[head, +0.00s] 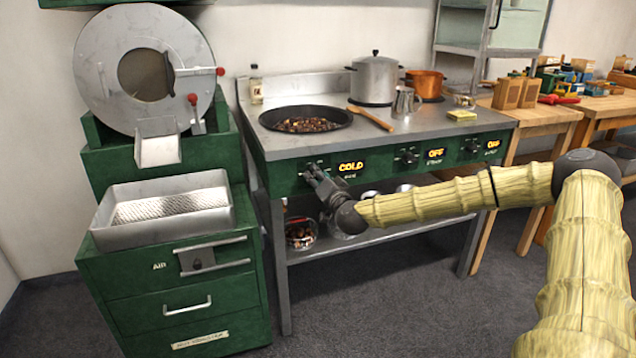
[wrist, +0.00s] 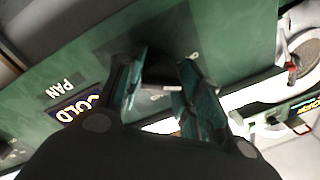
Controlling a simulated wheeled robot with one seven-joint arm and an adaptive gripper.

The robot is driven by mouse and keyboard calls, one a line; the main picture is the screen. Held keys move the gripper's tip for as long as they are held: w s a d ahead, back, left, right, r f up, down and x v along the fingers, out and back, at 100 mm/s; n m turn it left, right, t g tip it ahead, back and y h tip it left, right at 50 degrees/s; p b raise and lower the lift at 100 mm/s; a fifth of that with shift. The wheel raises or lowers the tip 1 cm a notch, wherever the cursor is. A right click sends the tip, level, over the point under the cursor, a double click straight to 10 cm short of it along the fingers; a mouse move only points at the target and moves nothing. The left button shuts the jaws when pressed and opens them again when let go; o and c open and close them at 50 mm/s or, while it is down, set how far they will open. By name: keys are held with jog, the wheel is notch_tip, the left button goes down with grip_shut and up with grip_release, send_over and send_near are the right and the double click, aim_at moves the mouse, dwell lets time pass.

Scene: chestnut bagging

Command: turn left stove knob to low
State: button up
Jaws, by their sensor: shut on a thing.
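The stove (head: 430,135) has a green front panel with several black knobs and lit displays. The left display (head: 351,167) reads COLD; it also shows, rotated, in the wrist view (wrist: 78,107) beside the label PAN. The other displays read OFF. My gripper (head: 312,172) is at the left end of the panel, left of the COLD display. In the wrist view its two fingers (wrist: 162,82) are on either side of the dark left knob (wrist: 160,66), shut on it. The fingers hide much of the knob, and its pointer direction cannot be read.
A dark pan (head: 343,120) of chestnuts sits on the stove above my gripper, with a wooden spoon (head: 372,119) to its right. A green roaster cabinet (head: 170,290) with a metal tray (head: 215,203) stands to the left. Jars stand on the shelf below the panel.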

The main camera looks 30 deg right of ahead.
jog(key=m+b, duration=0.3)
jog(key=m, duration=0.2)
jog(key=shift+f+m+h, duration=0.1)
jog(key=shift+m+h, duration=0.2)
jog(key=shift+m, duration=0.1)
dwell(0.3)
jog(key=o, duration=1)
jog(key=shift+o, duration=0.2)
jog(key=shift+s, duration=0.15)
jog(key=v, duration=1.1)
jog(key=shift+s, duration=0.35)
jog(key=shift+a, duration=0.1)
